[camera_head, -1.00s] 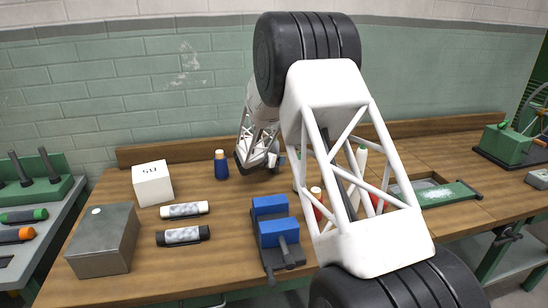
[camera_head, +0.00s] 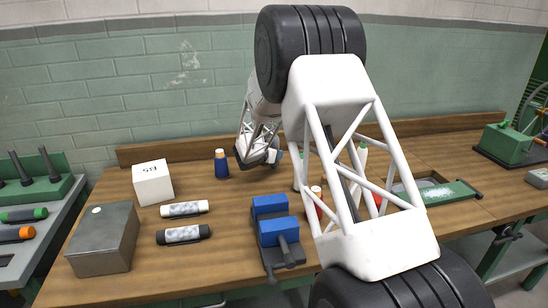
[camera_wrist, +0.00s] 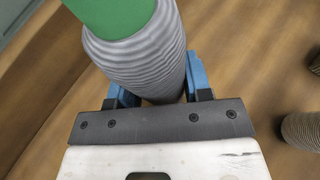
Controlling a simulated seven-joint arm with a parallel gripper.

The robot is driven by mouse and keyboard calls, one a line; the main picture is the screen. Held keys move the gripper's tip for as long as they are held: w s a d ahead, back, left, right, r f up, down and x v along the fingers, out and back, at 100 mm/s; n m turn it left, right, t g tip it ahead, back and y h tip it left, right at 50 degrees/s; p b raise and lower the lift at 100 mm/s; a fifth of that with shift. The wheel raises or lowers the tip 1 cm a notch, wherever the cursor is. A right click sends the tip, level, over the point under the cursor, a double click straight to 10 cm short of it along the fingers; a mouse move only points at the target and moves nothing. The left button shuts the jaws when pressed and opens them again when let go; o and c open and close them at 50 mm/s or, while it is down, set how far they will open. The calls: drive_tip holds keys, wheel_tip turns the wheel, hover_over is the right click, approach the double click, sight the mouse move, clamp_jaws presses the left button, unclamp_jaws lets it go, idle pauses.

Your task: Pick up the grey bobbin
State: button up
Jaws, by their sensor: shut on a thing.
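The grey bobbin (camera_wrist: 142,62), ribbed grey with a green end, fills the upper middle of the wrist view. My gripper (camera_wrist: 158,88) has its blue fingers on either side of it and is shut on it. The bobbin's far end runs out of the top of the picture. In the head view my gripper (camera_head: 276,157) is over the back middle of the bench, and the bobbin in it cannot be made out. I cannot tell whether the bobbin touches the bench.
A blue bobbin (camera_head: 221,165) stands left of my gripper. A white box (camera_head: 153,184), a blue vice (camera_head: 277,229) and a metal block (camera_head: 104,239) are on the bench. In the wrist view another grey ribbed piece (camera_wrist: 302,130) is at right. My arm hides several bobbins.

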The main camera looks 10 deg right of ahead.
wheel_tip(320, 180, up, 8)
drive_tip(key=shift+r, duration=0.2)
idle(0.8)
